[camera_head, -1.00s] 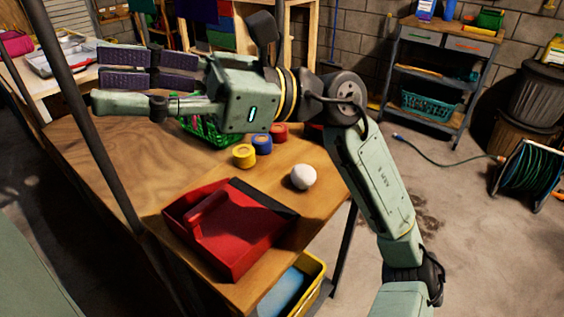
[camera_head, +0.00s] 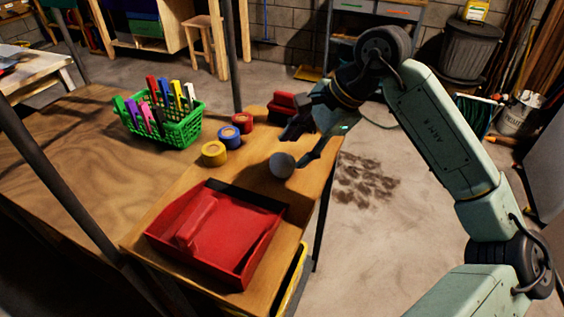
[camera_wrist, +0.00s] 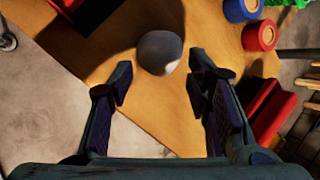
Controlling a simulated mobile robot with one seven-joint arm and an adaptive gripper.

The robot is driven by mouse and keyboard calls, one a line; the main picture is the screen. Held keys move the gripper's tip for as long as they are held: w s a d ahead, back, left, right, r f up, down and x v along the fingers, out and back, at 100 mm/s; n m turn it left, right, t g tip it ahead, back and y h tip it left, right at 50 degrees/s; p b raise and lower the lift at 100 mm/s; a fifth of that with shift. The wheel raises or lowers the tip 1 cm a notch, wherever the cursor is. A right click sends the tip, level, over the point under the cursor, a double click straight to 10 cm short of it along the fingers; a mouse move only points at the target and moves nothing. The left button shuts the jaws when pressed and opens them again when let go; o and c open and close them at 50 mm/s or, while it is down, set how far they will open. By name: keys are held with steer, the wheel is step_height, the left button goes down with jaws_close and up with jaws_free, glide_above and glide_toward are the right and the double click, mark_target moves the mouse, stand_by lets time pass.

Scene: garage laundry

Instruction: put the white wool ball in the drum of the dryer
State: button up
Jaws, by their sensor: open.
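The white wool ball (camera_head: 282,165) looks grey in shadow and rests on the wooden table (camera_head: 75,160) near its right edge. In the wrist view the ball (camera_wrist: 159,52) lies ahead of the fingertips, roughly between their lines. My gripper (camera_head: 297,142) is open and empty, low over the table edge, beside the ball on its right. In the wrist view the two fingers of my gripper (camera_wrist: 160,85) stand wide apart, with bare tabletop between them. The dryer and its drum are not recognisable in these frames.
A red tray (camera_head: 205,238) lies in front. A red object (camera_head: 285,103) sits behind my gripper.

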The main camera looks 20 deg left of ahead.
mark_target(288, 159)
steer(key=p+x, duration=0.2)
steer(key=x, duration=0.3)
steer(key=shift+a+f, duration=0.1)
steer(key=shift+f, duration=0.2)
steer(key=shift+c, duration=0.2)
steer(key=c, duration=0.8)
steer(key=shift+r, duration=0.1)
